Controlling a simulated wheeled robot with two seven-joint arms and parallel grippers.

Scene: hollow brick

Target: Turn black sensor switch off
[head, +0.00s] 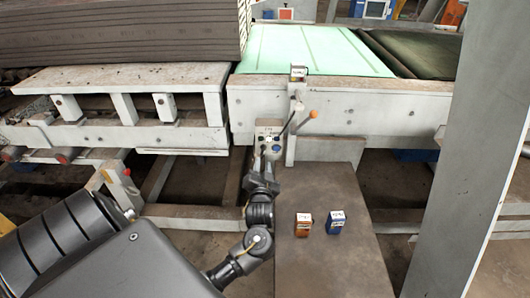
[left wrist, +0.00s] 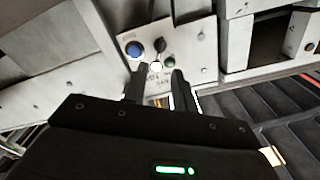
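A light control panel (left wrist: 188,54) is fixed to the grey machine frame in the left wrist view. The panel also shows in the head view (head: 270,130), where the black switch is too small to make out clearly. My left gripper (left wrist: 160,72) has its two fingers apart with nothing between them, just below the switch. In the head view the left gripper (head: 264,164) points up at the panel. My right gripper is out of view.
An orange box (head: 303,224) and a blue box (head: 336,222) stand on a brown surface (head: 350,265) right of my left arm. A lever with an orange knob (head: 313,114) juts out beside the panel. A grey post (head: 470,150) stands at the right.

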